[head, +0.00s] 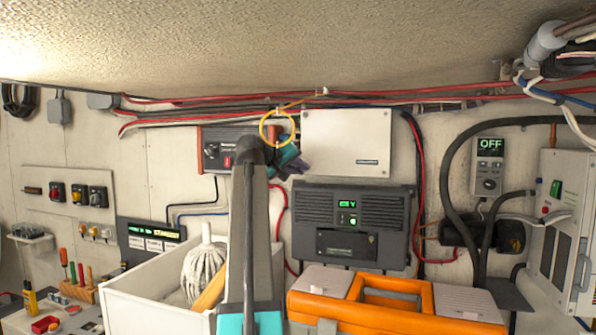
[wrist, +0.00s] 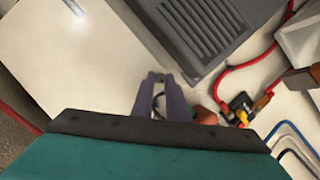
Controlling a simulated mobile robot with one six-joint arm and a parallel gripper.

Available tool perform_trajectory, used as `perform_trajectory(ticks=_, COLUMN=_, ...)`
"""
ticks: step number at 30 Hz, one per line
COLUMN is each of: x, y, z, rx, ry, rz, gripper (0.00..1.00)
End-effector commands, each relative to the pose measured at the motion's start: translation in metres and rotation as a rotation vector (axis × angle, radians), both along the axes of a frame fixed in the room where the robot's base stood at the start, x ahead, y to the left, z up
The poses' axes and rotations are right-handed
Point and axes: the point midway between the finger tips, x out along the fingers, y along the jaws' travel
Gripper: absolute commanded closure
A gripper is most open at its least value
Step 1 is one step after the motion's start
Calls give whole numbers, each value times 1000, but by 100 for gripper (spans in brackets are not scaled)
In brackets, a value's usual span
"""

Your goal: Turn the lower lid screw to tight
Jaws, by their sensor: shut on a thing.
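The white box lid (head: 345,143) is on the wall at upper centre; its pale face (wrist: 65,60) fills the left of the wrist view. My gripper (head: 303,166) is at the lid's lower left corner. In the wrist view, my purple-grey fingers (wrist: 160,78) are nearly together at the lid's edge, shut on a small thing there. Its place fits the lower lid screw, but the fingers hide the screw and its turn cannot be seen. The upper corner screws are too small to make out.
A dark grey unit (head: 351,225) with a green display sits just below the lid. A yellow ring (head: 277,128) hangs near my wrist. Red cables (head: 450,98) run above. An orange toolbox (head: 395,305) and white bin (head: 150,285) stand in front.

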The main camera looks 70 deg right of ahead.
Motion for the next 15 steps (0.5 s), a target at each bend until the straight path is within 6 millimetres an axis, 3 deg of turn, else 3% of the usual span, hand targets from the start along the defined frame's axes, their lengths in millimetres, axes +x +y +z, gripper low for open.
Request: perform_trajectory(ticks=15, x=-5, y=-3, z=5, rx=10, ry=-384, rz=2, gripper=100)
